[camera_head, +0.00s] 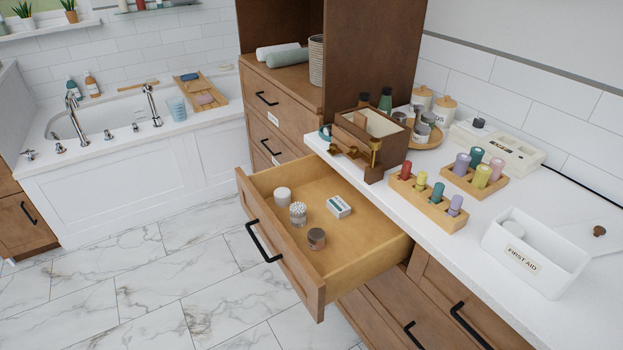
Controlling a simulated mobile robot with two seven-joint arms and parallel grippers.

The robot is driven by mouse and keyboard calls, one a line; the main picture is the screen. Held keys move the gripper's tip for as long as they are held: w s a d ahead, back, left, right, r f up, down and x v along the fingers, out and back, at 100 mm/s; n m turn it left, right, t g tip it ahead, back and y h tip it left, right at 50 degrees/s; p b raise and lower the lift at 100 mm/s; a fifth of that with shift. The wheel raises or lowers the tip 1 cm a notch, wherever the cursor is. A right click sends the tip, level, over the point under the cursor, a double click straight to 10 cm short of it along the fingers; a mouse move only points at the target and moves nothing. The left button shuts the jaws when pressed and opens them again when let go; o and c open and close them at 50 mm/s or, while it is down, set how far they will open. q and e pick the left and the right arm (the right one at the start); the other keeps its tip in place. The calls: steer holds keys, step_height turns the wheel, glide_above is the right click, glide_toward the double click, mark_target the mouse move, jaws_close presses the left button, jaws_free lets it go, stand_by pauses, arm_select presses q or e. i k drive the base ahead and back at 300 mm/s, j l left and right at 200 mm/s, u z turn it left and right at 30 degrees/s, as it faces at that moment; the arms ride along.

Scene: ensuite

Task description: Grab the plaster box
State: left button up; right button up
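A small white box with green and dark print (338,206), which looks like the plaster box, lies in the open wooden drawer (290,262). Its print is too small to read. It lies towards the right of the drawer, apart from the other items there. Neither of my grippers shows in the head view.
The drawer also holds a white-lidded jar (282,197), a jar of cotton swabs (298,214) and a brown jar (316,239). On the counter above stand a white FIRST AID bin (525,262), wooden bottle racks (428,205) and a brown organiser (392,150). The marble floor is clear.

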mark_target(337, 206)
steer(key=i+j+z, duration=0.1)
steer(key=z, duration=0.25)
steer(key=j+z, duration=0.35)
steer(key=i+j+z, duration=0.1)
steer(key=z, duration=0.25)
steer(key=j+z, duration=0.35)
steer(key=j, duration=0.5)
steer(key=j+z, duration=0.1)
steer(key=j, duration=0.85)
